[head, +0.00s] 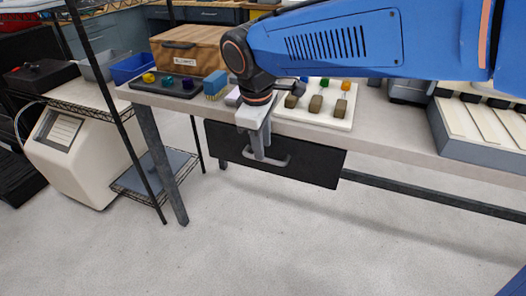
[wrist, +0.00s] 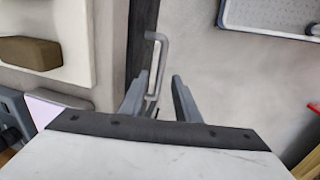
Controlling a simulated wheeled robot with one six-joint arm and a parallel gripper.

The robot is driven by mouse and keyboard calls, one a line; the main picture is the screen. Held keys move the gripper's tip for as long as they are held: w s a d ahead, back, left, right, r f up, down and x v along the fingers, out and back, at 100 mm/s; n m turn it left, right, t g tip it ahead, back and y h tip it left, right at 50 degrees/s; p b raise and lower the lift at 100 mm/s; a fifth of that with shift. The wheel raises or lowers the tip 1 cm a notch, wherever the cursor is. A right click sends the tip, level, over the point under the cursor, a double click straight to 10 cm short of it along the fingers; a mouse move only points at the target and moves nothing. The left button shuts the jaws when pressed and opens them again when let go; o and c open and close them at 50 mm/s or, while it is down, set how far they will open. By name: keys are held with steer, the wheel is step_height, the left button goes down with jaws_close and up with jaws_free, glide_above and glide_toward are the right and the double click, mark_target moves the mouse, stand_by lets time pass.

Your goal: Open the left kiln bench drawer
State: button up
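The kiln bench drawer (head: 315,165) has a black front and sits under the front edge of the bench, looking shut. Its grey bar handle (head: 280,162) also shows in the wrist view (wrist: 163,50), standing out from the dark drawer front (wrist: 143,22). My gripper (head: 260,148) points down at the handle from above. In the wrist view my gripper's two fingers (wrist: 158,80) are apart, with the handle's bar between them. The fingers seem not to be closed on the bar. The lower part of the handle is partly hidden by my gripper in the wrist view.
The bench top (head: 385,140) carries a white tray (head: 335,119) of several small blocks, a wooden box (head: 190,46), and a dark tray (head: 165,88). A wire shelf (head: 150,180) and a beige machine (head: 72,150) stand left. The floor (head: 290,235) before the drawer is clear.

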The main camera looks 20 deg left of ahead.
steer(key=shift+w+f, duration=0.15)
steer(key=shift+f, duration=0.7)
steer(key=shift+w+f, duration=0.15)
steer(key=shift+f, duration=0.7)
steer(key=shift+c, duration=0.5)
jaws_close()
steer(key=s+a, duration=0.2)
steer(key=s, duration=2.4)
steer(key=shift+s, duration=0.1)
steer(key=shift+o, duration=0.5)
jaws_free()
